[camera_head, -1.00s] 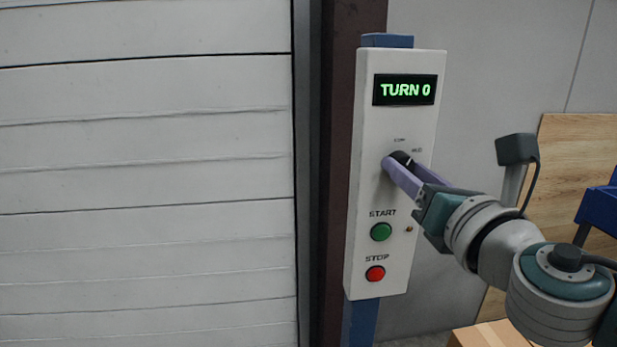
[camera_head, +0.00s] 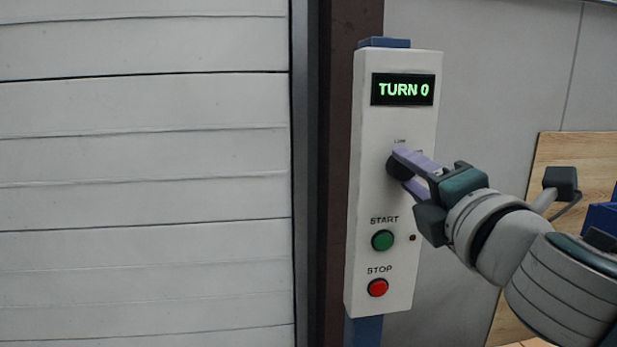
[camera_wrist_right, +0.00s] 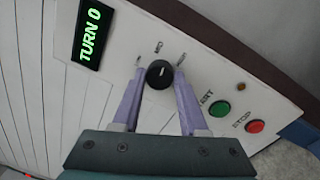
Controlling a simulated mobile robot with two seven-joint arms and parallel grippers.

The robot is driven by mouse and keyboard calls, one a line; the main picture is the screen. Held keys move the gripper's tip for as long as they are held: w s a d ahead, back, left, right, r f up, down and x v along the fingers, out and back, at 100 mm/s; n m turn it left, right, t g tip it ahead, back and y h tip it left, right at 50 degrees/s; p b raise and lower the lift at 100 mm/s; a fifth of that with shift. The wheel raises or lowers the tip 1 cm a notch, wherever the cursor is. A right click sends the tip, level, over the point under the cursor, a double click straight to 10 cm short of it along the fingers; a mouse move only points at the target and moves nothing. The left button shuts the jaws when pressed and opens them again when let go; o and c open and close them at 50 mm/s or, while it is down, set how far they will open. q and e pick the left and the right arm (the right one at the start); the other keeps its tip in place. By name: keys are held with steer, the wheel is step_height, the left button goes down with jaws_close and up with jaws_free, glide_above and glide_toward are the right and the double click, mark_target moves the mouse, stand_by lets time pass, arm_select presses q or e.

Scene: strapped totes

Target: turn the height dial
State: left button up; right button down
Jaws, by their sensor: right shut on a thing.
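The height dial (camera_head: 398,167) is a black round knob on a white control panel (camera_head: 366,130). In the right wrist view the dial (camera_wrist_right: 159,74) shows a white pointer mark, with small labels around it. My right gripper (camera_head: 408,172) has its purple fingers on either side of the dial and is shut on it; in the wrist view the fingertips (camera_wrist_right: 160,82) flank the knob. The display (camera_head: 403,90) above reads "TURN 0" in green. My left gripper is not in view.
Below the dial are a green START button (camera_head: 383,240) and a red STOP button (camera_head: 378,288). A small indicator (camera_head: 412,238) sits to the right of START. A white slatted shutter (camera_head: 140,180) fills the left. A wooden board (camera_head: 572,160) leans behind my right arm.

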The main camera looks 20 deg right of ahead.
steer(key=m, duration=0.4)
steer(key=shift+b, duration=0.3)
steer(key=shift+m+h, duration=0.3)
steer(key=shift+m, duration=2)
steer(key=shift+c, duration=2.2)
jaws_free()
steer(key=b+v, duration=0.1)
steer(key=v, duration=0.8)
steer(key=shift+s+a+b, duration=0.2)
steer(key=shift+s+b, duration=0.2)
